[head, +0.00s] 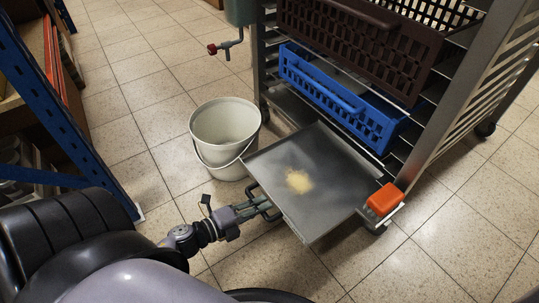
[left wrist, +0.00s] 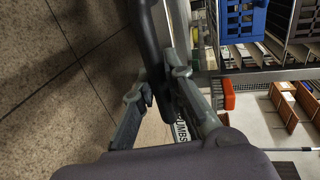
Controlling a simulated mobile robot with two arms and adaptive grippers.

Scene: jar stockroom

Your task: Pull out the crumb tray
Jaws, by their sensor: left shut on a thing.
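The crumb tray (head: 335,208) is a flat grey metal tray with a patch of pale crumbs (head: 299,181) near its middle. It sticks well out of the bottom of the metal rack (head: 432,150); its far end is under the rack. My left gripper (head: 264,205) is at the tray's front edge, shut on its dark handle. In the left wrist view the dark handle bar (left wrist: 150,45) runs between the two fingers (left wrist: 160,92), and a partly hidden label ending in "UMBS" (left wrist: 182,131) shows beside them. My right gripper is not in view.
A white bucket (head: 224,132) stands on the tiled floor just left of the tray. An orange block-like thing (head: 384,199) is at the tray's right corner. Blue (head: 335,95) and brown (head: 360,45) crates sit in the rack above. A blue-framed shelf (head: 75,125) stands left.

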